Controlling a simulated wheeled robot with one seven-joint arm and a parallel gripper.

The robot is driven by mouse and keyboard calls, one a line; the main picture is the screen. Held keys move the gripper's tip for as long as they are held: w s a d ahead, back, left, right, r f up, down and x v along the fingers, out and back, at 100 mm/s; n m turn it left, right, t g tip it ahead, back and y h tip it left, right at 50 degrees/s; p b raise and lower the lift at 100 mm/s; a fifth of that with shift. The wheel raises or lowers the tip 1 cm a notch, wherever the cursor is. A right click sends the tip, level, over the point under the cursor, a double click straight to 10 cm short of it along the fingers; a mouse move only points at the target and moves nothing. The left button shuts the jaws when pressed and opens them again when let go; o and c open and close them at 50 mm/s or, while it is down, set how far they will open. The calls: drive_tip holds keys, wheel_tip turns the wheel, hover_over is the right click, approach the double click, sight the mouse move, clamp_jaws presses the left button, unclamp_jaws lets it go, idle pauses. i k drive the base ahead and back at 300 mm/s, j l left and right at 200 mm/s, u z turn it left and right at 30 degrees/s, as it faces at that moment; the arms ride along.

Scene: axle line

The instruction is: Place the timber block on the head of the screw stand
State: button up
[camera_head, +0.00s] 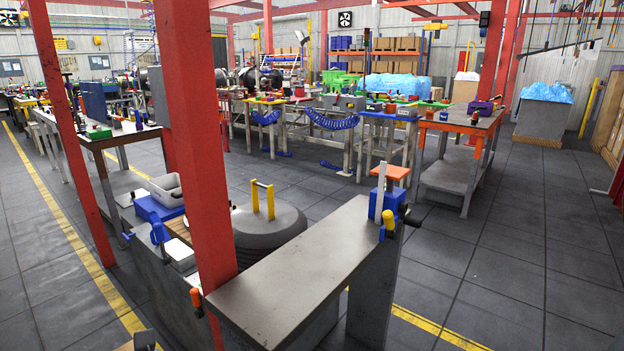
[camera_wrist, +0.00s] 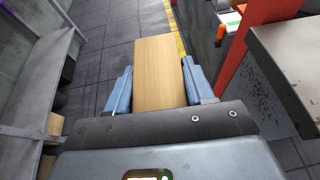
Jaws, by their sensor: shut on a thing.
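The timber block (camera_wrist: 158,55) is a pale wooden, flat-sided piece in the middle of the wrist view. My gripper (camera_wrist: 158,88) is shut on it, with a blue-grey finger against each long side. The block points away from the palm, above the grey floor. In the head view only a small dark part at the bottom left edge seems to be my gripper, with a sliver of tan beside it. I cannot pick out the screw stand or its head for certain in either view.
A red post (camera_head: 205,150) and a grey bench top (camera_head: 295,270) stand close in front. In the wrist view, a grey shelf unit (camera_wrist: 40,75) is left and a bench (camera_wrist: 290,60) right.

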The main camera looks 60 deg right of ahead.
sight(391, 170)
drive_tip(key=k+z, duration=0.4)
drive_tip(key=k+l+z, duration=0.2)
drive_tip(key=k+z, duration=0.2)
drive_tip(key=i+z, duration=0.2)
drive_tip(key=z, duration=0.25)
drive_tip(key=i+z, duration=0.2)
drive_tip(key=z, duration=0.25)
drive_tip(key=i+z, duration=0.2)
drive_tip(key=z, duration=0.3)
drive_tip(key=k+j, duration=0.05)
